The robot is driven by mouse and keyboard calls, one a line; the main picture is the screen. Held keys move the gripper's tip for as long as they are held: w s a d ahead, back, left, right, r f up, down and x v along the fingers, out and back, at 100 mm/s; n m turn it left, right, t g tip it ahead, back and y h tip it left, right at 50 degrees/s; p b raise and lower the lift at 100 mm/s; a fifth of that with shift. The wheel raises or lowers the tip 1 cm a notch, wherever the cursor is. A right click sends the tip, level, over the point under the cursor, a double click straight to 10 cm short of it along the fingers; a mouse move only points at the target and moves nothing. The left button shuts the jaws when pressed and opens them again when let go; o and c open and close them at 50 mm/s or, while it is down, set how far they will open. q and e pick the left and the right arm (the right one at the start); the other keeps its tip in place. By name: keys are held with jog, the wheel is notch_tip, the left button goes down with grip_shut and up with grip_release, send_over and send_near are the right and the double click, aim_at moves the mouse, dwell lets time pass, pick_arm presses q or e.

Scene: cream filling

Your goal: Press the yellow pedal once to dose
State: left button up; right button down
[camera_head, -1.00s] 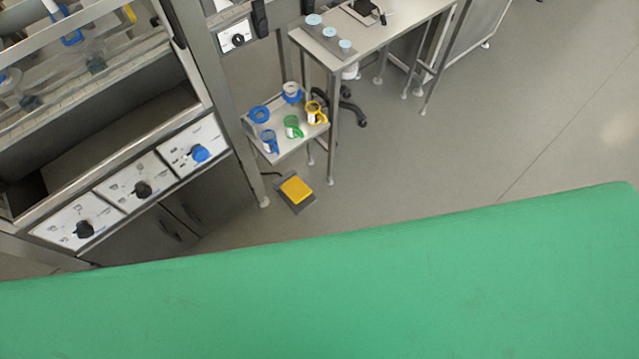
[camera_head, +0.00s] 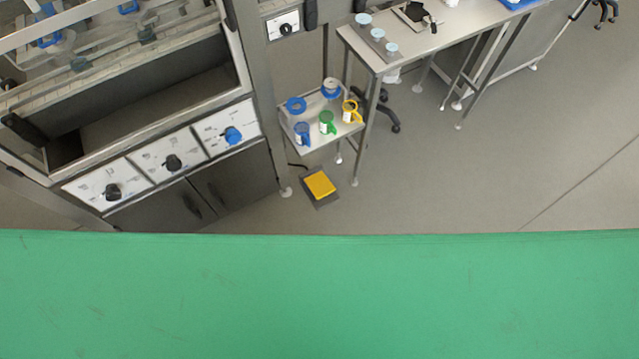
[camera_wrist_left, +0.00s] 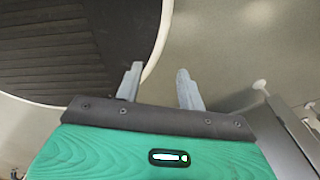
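The yellow pedal (camera_head: 320,184) sits on a dark grey base on the floor, below the small cup shelf and right of the cabinet. A black cable runs from it toward the cabinet. Nothing touches it. My left gripper (camera_wrist_left: 157,85) shows in the left wrist view with its two grey fingers apart and nothing between them. It is far from the pedal, which is not seen in that view. My right gripper is in neither view.
A small shelf (camera_head: 312,138) holds several coloured cups and containers. A steel table (camera_head: 400,55) stands behind it. A cabinet with knobs (camera_head: 165,160) is at left. The grey floor (camera_head: 470,180) at right is clear. A green surface (camera_head: 320,290) fills the foreground.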

pick_arm(q)
jog(key=shift+d, duration=0.1)
grip_shut()
jog(key=shift+s, duration=0.1)
dwell(1.1)
